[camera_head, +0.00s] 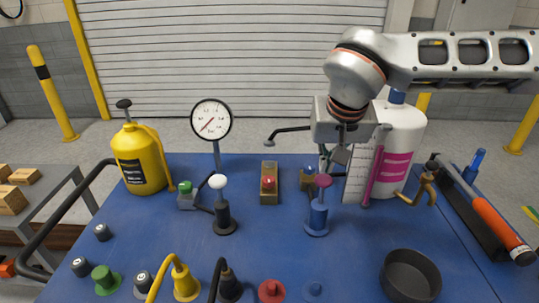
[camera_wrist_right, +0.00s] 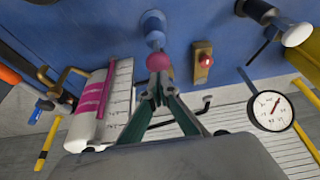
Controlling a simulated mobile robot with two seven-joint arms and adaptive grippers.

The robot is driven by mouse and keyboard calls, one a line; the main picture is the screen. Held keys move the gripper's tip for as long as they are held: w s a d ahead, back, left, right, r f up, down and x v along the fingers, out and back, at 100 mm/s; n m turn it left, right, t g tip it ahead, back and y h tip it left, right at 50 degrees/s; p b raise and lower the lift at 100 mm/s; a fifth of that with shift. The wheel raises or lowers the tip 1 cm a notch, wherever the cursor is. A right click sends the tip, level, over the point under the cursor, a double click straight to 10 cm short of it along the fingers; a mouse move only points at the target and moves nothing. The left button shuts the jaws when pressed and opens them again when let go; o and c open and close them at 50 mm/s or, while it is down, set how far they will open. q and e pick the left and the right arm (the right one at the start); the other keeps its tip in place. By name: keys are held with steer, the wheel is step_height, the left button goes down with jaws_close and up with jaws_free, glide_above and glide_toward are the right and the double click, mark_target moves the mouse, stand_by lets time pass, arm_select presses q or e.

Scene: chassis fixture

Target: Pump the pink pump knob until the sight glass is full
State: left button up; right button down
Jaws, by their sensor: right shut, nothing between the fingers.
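The pink pump knob (camera_head: 323,181) tops a blue pump (camera_head: 317,216) on the blue table. It also shows in the wrist view (camera_wrist_right: 158,61), just beyond my fingertips. My right gripper (camera_head: 325,163) comes down over the knob from above; its fingers are shut and empty. In the wrist view the fingertips (camera_wrist_right: 157,90) appear very close to the knob; I cannot tell whether they touch. A slanting pink tube (camera_head: 372,178), apparently the sight glass, stands by a white marked card (camera_head: 357,178). Pink shows along its visible length; its upper end is close to my gripper. My left gripper is not in view.
A white bottle with pink bands (camera_head: 406,140) stands behind the tube. A white-knobbed pump (camera_head: 222,208), a gauge (camera_head: 211,119) and a yellow canister (camera_head: 138,158) are left. A black bowl (camera_head: 410,276) and an orange-handled tool (camera_head: 495,228) are right.

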mark_target(325, 183)
stand_by(0.4)
steer(key=shift+f+b, duration=0.35)
steer(key=shift+f, duration=0.65)
steer(key=shift+s+f+b, duration=0.1)
steer(key=shift+f+b, duration=0.9)
steer(key=shift+f, duration=1.4)
step_height(325, 183, up, 6)
steer(key=p, duration=0.4)
steer(key=shift+f, duration=0.2)
steer(key=shift+f, duration=0.1)
